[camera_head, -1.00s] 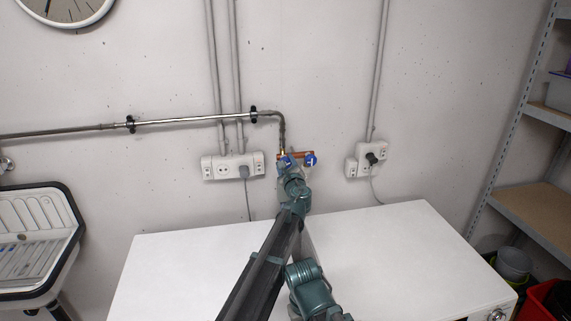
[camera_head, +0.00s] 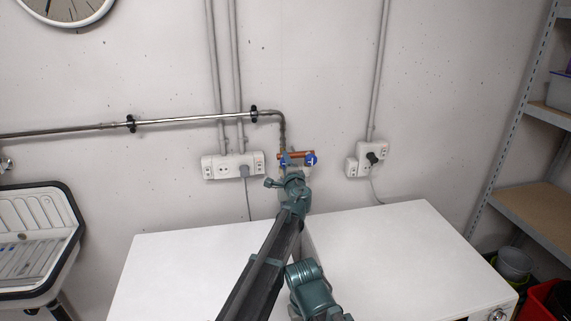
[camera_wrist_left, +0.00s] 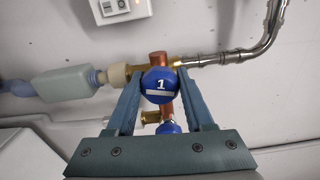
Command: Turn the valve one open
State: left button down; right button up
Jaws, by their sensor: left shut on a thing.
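Valve one is a round blue knob (camera_wrist_left: 158,86) with a white "1" and a white bar, in the left wrist view. The bar lies level across that picture. My left gripper (camera_wrist_left: 160,76) has one finger on each side of the knob and is shut on it. In the head view my left gripper (camera_head: 289,161) is at the pipe fitting on the wall and mostly hides this knob. My right gripper is not in view.
A second blue knob (camera_head: 311,160) sits close on the right, on the copper pipe (camera_head: 297,154). A steel pipe (camera_head: 195,119) runs along the wall. Socket strips (camera_head: 222,167) flank the valves. White machine tops (camera_head: 375,245) stand below. A shelf (camera_head: 540,205) is at right.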

pick_arm(q)
jog(key=shift+n, duration=1.3)
jog(key=shift+s+f+n, duration=0.1)
jog(key=shift+n, duration=0.2)
jog(key=shift+c, duration=1.4)
grip_release()
jog(key=shift+s, duration=0.1)
